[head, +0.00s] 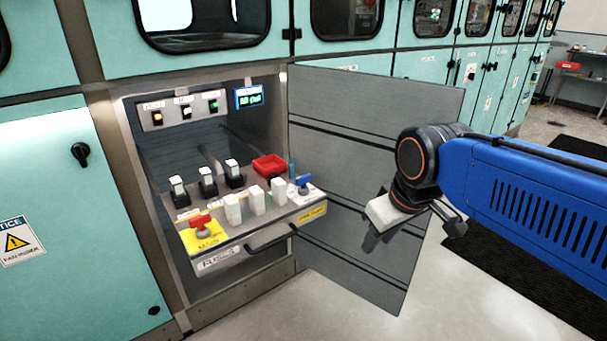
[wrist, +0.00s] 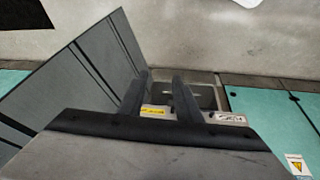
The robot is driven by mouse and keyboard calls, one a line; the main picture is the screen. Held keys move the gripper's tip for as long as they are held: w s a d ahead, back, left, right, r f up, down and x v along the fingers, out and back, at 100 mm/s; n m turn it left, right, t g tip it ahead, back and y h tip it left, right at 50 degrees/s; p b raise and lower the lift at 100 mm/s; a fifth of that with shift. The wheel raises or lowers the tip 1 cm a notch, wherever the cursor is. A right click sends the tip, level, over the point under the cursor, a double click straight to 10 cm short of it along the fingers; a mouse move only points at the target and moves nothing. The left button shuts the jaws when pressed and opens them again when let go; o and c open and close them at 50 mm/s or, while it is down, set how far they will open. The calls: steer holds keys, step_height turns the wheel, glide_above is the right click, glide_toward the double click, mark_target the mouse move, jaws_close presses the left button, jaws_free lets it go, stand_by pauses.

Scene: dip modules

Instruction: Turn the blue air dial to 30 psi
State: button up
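The blue air dial (head: 304,181) sits at the right end of the pulled-out drawer's top, above a yellow label. A small display (head: 248,97) at the upper right of the cabinet opening shows green text that looks like 10, too small to read surely. My gripper (head: 371,242) is to the right of the drawer, in front of the open door, apart from the dial. In the wrist view, its two dark fingers (wrist: 159,88) stand apart with nothing held between them. The dial cannot be made out in the wrist view.
The drawer (head: 235,262) also holds a red dial (head: 202,226) on a yellow plate, white modules (head: 257,200), black-based modules (head: 208,182) and a red bin (head: 269,166). The grey door (head: 350,130) stands open at right. Floor in front is clear.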

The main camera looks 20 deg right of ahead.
steer(key=w+a+r+n+g, duration=0.2)
steer(key=w+r+n, duration=0.8)
steer(key=w, duration=0.6)
steer(key=n+g, duration=0.2)
steer(key=n, duration=0.8)
glide_toward(303, 176)
step_height(303, 176, down, 9)
steer(key=shift+r, duration=0.1)
jaws_close()
